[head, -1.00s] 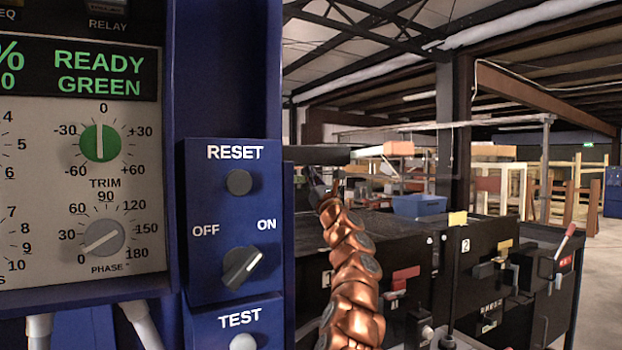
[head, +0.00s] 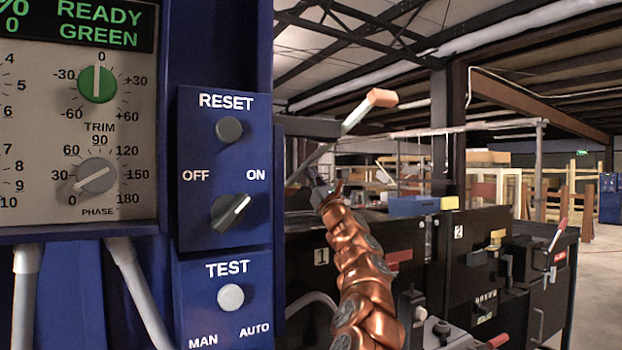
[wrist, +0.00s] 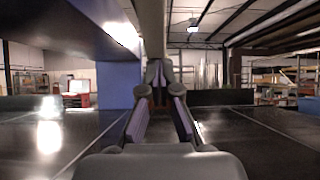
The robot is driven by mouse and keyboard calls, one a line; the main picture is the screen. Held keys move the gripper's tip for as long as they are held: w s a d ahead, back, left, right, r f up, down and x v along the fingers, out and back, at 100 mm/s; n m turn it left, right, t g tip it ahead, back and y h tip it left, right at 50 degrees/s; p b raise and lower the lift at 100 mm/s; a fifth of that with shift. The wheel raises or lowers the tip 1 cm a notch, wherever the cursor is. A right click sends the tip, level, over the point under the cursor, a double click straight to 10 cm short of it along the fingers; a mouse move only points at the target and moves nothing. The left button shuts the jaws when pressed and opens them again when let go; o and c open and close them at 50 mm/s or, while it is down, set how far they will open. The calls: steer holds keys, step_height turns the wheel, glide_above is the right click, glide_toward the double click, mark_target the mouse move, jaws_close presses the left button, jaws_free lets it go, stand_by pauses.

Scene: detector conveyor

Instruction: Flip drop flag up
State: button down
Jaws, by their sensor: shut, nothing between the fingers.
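The drop flag (head: 352,125), a pale bar with an orange block at its end, slants up to the right behind my arm, beside the blue control panel. My gripper (head: 313,175) is small and partly hidden at the end of my copper arm, close to the flag's lower part; I cannot tell whether they touch. In the wrist view my gripper (wrist: 157,75) is shut and empty, its fingers meeting at the tips. A pale bar (wrist: 151,25), perhaps the flag's, runs up from just above the fingertips.
The blue control panel (head: 224,262) with RESET, OFF/ON and TEST controls stands close on the left. Black machine housings (head: 470,270) with red-handled levers and a blue bin (head: 414,205) lie to the right. Open floor shows at the far right.

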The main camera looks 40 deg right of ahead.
steer(key=shift+d, duration=0.1)
stand_by(0.3)
steer(key=s+a+f+g+b, duration=0.1)
steer(key=s+a+f+g, duration=0.1)
steer(key=s+f, duration=0.3)
steer(key=shift+s+g, duration=0.35)
steer(key=shift+g, duration=0.45)
stand_by(0.3)
steer(key=shift+w, duration=0.1)
stand_by(0.3)
